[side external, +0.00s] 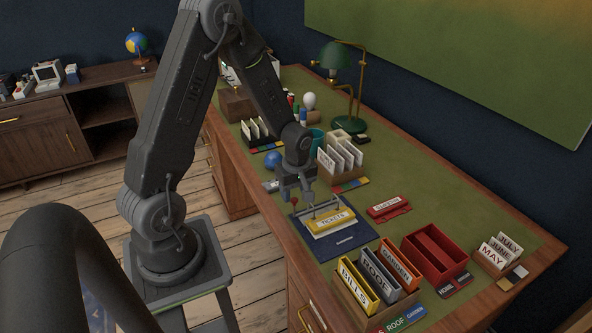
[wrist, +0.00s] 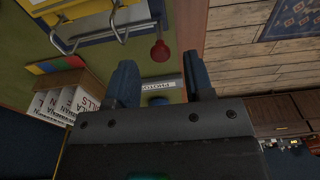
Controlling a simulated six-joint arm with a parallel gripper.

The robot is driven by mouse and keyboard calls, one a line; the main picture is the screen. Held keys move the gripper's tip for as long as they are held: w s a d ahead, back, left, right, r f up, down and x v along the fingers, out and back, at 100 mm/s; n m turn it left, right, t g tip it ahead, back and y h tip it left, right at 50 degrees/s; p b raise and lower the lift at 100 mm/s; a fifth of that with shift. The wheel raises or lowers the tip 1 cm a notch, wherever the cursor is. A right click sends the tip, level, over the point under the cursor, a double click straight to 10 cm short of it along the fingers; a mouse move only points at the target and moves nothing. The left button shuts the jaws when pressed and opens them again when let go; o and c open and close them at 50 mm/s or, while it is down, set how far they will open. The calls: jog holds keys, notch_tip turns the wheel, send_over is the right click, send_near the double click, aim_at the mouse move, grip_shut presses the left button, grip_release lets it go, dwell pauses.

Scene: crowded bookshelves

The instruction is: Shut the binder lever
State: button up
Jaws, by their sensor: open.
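An open dark blue binder (side external: 348,244) lies flat on the desk with a yellow piece labelled like "TICKETS" (side external: 332,221) on it. My gripper (side external: 296,193) is above the knob in the side view. In the wrist view my gripper (wrist: 162,80) has its fingers apart, with the knob beyond the gap. No contact is visible.
Yellow, grey and orange files (side external: 378,281) and an open red box (side external: 435,252) stand to the right. A red labelled piece (side external: 388,206) lies behind the binder. White card files (side external: 340,160) stand behind my gripper. The desk's front edge is close to the binder.

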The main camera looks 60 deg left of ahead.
notch_tip(320, 180, up, 12)
jog(key=d, duration=0.1)
jog(key=shift+f, duration=0.15)
jog(key=s+d+r+m+t+h, duration=0.1)
jog(key=s+d+r+m+t, duration=0.4)
jog(key=s+d+r+m, duration=0.7)
jog(key=shift+s+d+r+m+t, duration=0.25)
jog(key=shift+d+r+m, duration=0.75)
jog(key=shift+d+m, duration=1.4)
jog(key=shift+w+a+m, duration=0.1)
jog(key=shift+a+m, duration=0.5)
